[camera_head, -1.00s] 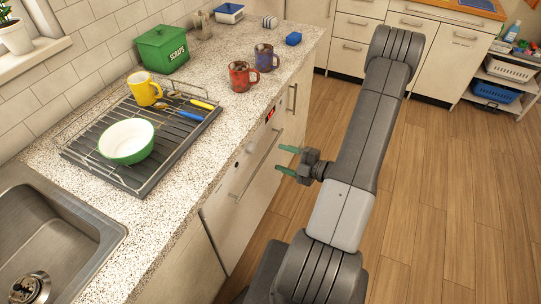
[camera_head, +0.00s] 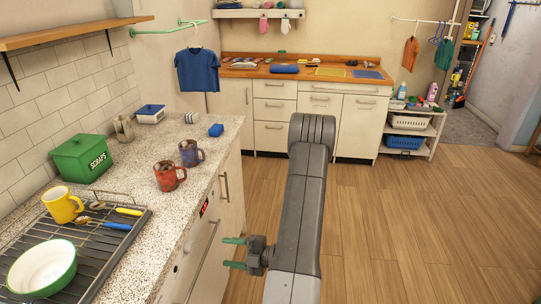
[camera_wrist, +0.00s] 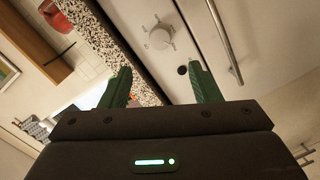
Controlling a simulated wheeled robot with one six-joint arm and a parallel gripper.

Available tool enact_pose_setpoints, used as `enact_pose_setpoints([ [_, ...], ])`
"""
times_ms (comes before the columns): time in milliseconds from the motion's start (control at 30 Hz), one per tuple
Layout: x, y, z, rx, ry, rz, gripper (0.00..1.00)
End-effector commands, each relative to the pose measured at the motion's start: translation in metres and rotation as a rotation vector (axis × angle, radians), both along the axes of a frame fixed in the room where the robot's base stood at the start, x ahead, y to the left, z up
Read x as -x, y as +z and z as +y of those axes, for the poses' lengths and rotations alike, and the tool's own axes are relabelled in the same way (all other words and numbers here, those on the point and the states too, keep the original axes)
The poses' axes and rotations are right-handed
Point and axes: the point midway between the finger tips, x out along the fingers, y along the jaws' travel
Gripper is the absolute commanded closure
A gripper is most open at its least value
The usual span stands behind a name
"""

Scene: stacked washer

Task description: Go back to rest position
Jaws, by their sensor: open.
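My gripper (camera_head: 234,253) is in front of the counter's right side, beside the dishwasher front (camera_head: 200,255). Its two green fingers are apart and nothing is between them. In the wrist view my gripper (camera_wrist: 163,88) also shows open and empty, with a white appliance front with a round knob (camera_wrist: 158,38) and a long bar handle (camera_wrist: 224,40) beyond it. My grey arm rises in the middle of the head view and hides part of the floor and cabinets behind it.
Wooden floor (camera_head: 420,220) to the right is clear. A shelf with baskets (camera_head: 408,130) stands behind.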

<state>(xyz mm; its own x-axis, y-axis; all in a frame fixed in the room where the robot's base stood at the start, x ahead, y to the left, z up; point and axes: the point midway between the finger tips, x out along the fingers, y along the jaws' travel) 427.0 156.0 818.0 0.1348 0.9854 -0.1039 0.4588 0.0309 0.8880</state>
Motion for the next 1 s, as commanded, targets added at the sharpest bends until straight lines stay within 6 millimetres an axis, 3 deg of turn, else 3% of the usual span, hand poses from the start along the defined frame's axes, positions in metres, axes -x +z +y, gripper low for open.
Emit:
enact_pose_setpoints([
  [600,-0.013,-0.009,0.099,0.000,0.003,-0.001,0.43],
  [1000,-0.016,-0.012,0.116,-0.001,0.000,-0.001,0.43],
])
